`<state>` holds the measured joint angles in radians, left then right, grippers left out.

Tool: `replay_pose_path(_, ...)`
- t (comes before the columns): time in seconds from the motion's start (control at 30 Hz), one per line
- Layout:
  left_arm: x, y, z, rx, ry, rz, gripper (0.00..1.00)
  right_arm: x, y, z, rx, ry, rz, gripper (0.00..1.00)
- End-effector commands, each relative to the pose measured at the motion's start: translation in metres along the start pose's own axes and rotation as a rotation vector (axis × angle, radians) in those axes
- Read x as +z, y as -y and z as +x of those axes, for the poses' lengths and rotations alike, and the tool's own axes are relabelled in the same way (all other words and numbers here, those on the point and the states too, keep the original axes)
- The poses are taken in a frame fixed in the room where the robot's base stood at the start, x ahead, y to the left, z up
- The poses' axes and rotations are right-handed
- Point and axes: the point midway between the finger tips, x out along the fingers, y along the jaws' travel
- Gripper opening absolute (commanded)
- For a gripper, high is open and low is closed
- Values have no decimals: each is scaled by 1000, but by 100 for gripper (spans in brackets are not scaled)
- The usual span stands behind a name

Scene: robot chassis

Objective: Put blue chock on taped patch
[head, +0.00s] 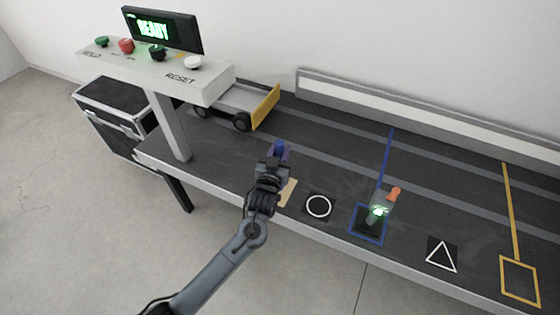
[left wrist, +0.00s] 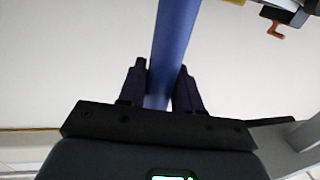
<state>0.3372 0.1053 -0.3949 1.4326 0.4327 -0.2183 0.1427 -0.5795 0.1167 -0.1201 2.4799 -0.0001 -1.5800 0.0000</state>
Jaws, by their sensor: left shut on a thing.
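My left gripper (head: 274,162) is over the dark table near its front edge, shut on the blue chock (head: 280,147). Most of the chock is hidden by the gripper in the head view. In the left wrist view it shows as a long blue bar (left wrist: 172,45) between the two fingers. A tan patch (head: 287,192) lies on the table just below and right of the gripper, partly covered by it. A blue-taped square (head: 356,232) and a yellow-taped square (head: 520,300) lie further right. My right gripper is not in view.
A grey device with a green light (head: 377,212) and an orange part (head: 393,194) stands at the blue square. Circle (head: 318,206) and triangle (head: 441,256) markers lie between. A cart with a yellow board (head: 265,107) and a button console (head: 150,72) stand left.

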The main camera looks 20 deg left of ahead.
Motion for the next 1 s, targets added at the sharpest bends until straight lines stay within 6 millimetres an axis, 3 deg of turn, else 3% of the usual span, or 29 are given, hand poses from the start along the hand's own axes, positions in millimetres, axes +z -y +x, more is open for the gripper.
replay_pose_path(0.33, 38, 0, 0, 0, -1, 1, 0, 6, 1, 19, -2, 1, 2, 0)
replay_pose_path(0.77, 42, 0, 0, 0, -1, 0, 0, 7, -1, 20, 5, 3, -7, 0)
replay_pose_path(0.8, 43, 0, 0, 0, 0, 0, 35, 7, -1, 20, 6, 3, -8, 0)
replay_pose_path(0.97, 42, 0, 0, 0, 0, 0, 59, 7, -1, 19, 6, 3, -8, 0)
replay_pose_path(1.0, 42, 0, 0, 0, 0, 0, 59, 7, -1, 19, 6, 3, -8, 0)
